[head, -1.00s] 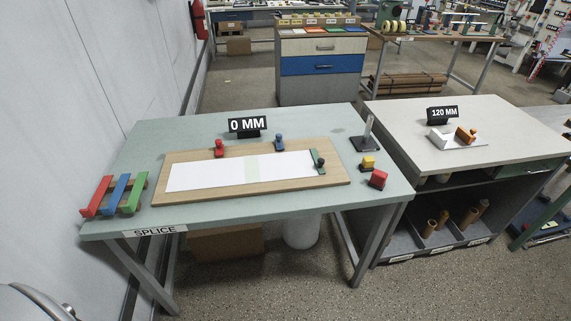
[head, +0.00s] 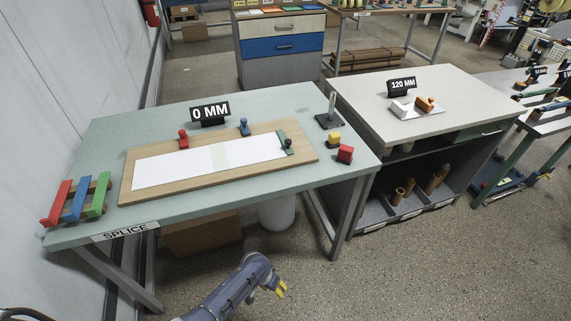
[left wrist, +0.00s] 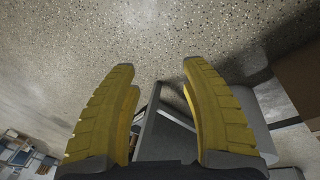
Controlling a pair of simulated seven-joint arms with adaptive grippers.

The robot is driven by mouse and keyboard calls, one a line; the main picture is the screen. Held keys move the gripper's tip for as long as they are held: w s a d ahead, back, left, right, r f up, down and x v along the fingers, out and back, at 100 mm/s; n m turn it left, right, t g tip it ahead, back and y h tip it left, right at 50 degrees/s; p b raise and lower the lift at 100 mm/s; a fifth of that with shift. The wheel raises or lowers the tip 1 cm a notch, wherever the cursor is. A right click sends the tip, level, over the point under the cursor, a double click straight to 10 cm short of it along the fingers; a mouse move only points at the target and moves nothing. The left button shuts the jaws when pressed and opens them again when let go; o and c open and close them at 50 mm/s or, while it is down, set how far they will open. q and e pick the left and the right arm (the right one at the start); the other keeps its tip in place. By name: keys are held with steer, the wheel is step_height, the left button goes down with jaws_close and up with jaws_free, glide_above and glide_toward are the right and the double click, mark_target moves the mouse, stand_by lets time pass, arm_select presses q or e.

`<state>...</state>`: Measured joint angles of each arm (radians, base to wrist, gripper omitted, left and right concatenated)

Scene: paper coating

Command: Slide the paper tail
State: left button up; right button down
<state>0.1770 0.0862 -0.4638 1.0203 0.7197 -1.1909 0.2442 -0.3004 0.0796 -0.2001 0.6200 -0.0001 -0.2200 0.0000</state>
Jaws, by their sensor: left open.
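The white paper strip (head: 160,167) lies flat on the wooden board (head: 300,163) on the splice table (head: 110,130). A red knob (head: 183,140) and a blue knob (head: 245,128) stand along the board's far edge. A green bar with a dark knob (head: 286,143) lies across the strip's right end. My left gripper (head: 282,289) is in front of the table, low over the floor and apart from the paper. Its yellow fingers are spread and empty in the left wrist view (left wrist: 158,85). My right gripper is not in view.
Red, blue and green bars (head: 77,200) lean on a rack at the table's left end. A yellow block (head: 334,139), a red block (head: 344,153) and a dark stand (head: 329,119) are at the right. A side table (head: 440,90) adjoins. The floor in front is clear.

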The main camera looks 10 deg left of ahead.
arm_select(q)
steer(key=w+d+r+m, duration=0.1)
steer(key=w+d+r, duration=0.25)
steer(key=r, duration=0.35)
steer(key=w+d+r+m+g, duration=0.1)
steer(key=w+d+r+m, duration=0.1)
steer(key=w+r, duration=0.3)
steer(key=w+d+r+m, duration=0.1)
steer(key=w+d+r, duration=0.15)
steer(key=r, duration=0.55)
step_height(320, 180, up, 42)
steer(key=n+t+y, duration=0.1)
steer(key=n+t, duration=0.3)
steer(key=t, duration=0.1)
glide_above(288, 141)
steer(key=s+a, duration=0.2)
steer(key=s, duration=0.4)
steer(key=x, duration=1.7)
steer(key=shift+s+a+f, duration=0.25)
steer(key=shift+s+a, duration=0.15)
steer(key=shift+g, duration=0.3)
steer(key=shift+c, duration=0.4)
jaws_close()
